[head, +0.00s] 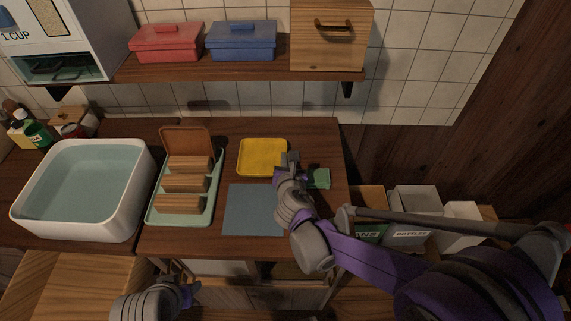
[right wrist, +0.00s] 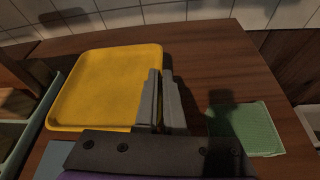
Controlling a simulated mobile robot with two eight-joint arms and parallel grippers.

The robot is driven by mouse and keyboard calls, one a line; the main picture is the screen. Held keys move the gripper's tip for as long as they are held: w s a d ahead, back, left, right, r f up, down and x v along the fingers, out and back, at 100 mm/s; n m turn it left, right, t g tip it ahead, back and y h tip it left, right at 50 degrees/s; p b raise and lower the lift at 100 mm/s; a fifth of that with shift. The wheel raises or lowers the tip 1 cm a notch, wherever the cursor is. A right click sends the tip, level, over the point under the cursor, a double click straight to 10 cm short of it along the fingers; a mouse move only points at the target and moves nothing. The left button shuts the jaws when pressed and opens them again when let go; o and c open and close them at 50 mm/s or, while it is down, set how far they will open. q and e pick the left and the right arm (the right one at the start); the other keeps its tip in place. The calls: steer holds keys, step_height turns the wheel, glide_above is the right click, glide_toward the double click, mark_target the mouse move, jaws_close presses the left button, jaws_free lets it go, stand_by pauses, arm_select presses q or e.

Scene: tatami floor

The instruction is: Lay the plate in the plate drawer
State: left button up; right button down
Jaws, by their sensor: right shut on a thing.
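The yellow square plate (head: 262,155) with a raised rim lies on the wooden counter, behind a blue-grey mat. It also shows in the right wrist view (right wrist: 105,85). My right gripper (head: 287,160) is at the plate's right edge. Its fingers (right wrist: 160,98) are shut on the rim there, and they hide a bit of that edge. My left gripper (head: 188,292) is low in front of the counter, far from the plate; its jaws are too small to read. Below the counter edge are a pale panel (head: 222,268) and wooden fronts; I cannot tell which is the plate drawer.
The blue-grey mat (head: 250,210) lies in front of the plate. A green rack (head: 156,215) with wooden blocks and a brown board stands left, beside a white basin (head: 125,215). A green flat square (head: 319,178) is right of my gripper. White bins (head: 415,201) stand further right.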

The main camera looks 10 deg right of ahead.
steer(key=shift+f, duration=0.95)
steer(key=shift+f, duration=0.15)
steer(key=c, duration=1)
jaws_free()
